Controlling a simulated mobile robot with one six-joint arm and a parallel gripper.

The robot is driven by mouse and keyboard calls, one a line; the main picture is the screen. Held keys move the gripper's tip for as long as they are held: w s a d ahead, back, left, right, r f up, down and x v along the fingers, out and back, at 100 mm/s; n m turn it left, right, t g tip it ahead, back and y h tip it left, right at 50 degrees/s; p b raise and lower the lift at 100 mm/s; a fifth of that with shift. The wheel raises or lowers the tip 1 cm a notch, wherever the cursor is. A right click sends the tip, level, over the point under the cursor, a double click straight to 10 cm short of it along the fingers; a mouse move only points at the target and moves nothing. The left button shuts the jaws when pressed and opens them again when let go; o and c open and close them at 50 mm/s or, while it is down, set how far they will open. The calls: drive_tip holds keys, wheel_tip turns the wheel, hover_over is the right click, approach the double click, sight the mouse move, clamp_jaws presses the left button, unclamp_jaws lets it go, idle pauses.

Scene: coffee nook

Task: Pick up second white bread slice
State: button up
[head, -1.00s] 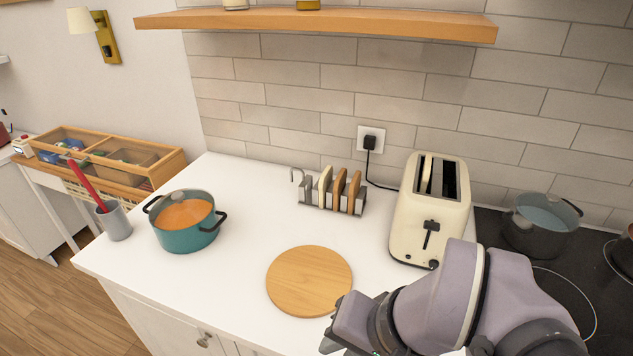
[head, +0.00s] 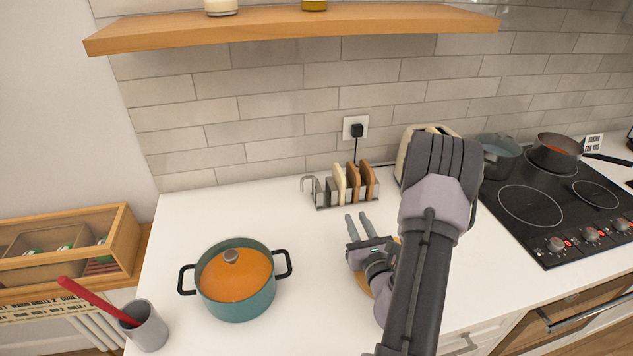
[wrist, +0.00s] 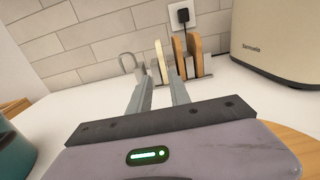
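A white bread slice (head: 340,183) stands upright in the grey metal rack (head: 318,197), left of two brown slices (head: 352,180). The white slice also shows in the wrist view (wrist: 160,62), beyond and between my fingers. My gripper (head: 358,217) is open and empty in front of the rack, pointing at it. In the wrist view my two fingers (wrist: 158,56) are apart, and the right one covers part of the rack.
The cream toaster (wrist: 273,42) stands right of the rack, mostly behind my arm in the head view. A teal pot (head: 237,305) is at front left. The round wooden board (head: 363,286) lies mostly under my gripper. A shelf (head: 290,30) hangs above.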

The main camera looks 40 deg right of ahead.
sight(344, 189)
drive_tip(key=x, duration=0.5)
drive_tip(key=b+x, duration=0.1)
drive_tip(key=x, duration=0.9)
drive_tip(key=shift+w+d+r, duration=0.1)
drive_tip(key=shift+d+r, duration=0.2)
clamp_jaws()
